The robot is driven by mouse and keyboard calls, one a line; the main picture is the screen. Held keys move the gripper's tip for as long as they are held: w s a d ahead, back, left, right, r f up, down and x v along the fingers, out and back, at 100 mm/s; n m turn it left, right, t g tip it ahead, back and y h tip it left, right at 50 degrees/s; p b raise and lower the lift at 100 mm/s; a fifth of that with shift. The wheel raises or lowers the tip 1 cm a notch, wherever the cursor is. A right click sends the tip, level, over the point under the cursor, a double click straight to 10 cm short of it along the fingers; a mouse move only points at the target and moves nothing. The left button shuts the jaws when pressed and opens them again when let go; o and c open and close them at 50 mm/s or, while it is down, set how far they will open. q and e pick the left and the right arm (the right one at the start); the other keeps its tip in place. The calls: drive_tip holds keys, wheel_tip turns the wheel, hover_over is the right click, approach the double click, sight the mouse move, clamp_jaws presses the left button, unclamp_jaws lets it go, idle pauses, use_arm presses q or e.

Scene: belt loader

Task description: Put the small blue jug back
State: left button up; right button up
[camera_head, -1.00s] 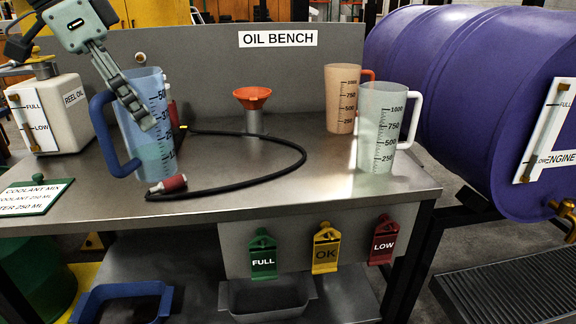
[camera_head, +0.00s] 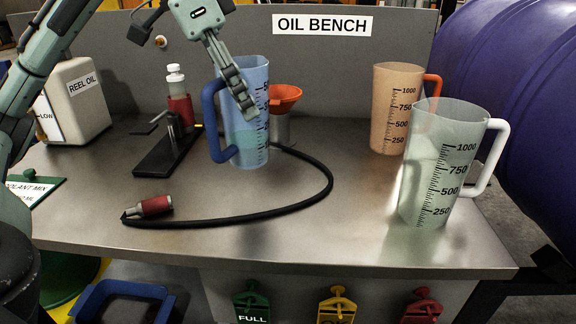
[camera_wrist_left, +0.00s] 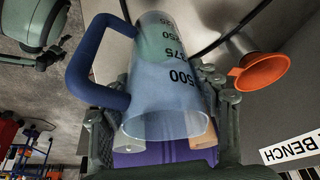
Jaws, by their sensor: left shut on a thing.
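The small blue jug (camera_head: 246,135) is translucent with a dark blue handle and a printed scale. It stands upright over the steel bench (camera_head: 330,225), left of the orange funnel; I cannot tell whether its base touches the bench. My right gripper is not in view.
An orange funnel (camera_head: 284,98) stands just right of the jug. A black hose (camera_head: 318,195) curves across the bench front. A red-and-white bottle device (camera_head: 178,100) is to the left. An orange-tinted jug (camera_head: 394,110) and a clear jug (camera_head: 437,165) stand at the right.

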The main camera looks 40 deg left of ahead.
use_arm(q)
drive_tip(key=w+d+f+b, duration=0.1)
drive_tip(key=d+f, duration=0.6)
drive_tip(key=f, duration=0.1)
drive_tip(key=shift+d+f, duration=0.2)
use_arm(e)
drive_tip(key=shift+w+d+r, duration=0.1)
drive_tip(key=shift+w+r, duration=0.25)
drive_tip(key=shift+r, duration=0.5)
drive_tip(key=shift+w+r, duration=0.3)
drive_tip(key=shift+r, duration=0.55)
use_arm(q)
drive_tip(key=o, duration=1.5)
drive_tip(key=shift+f, duration=0.1)
drive_tip(key=shift+c, duration=0.2)
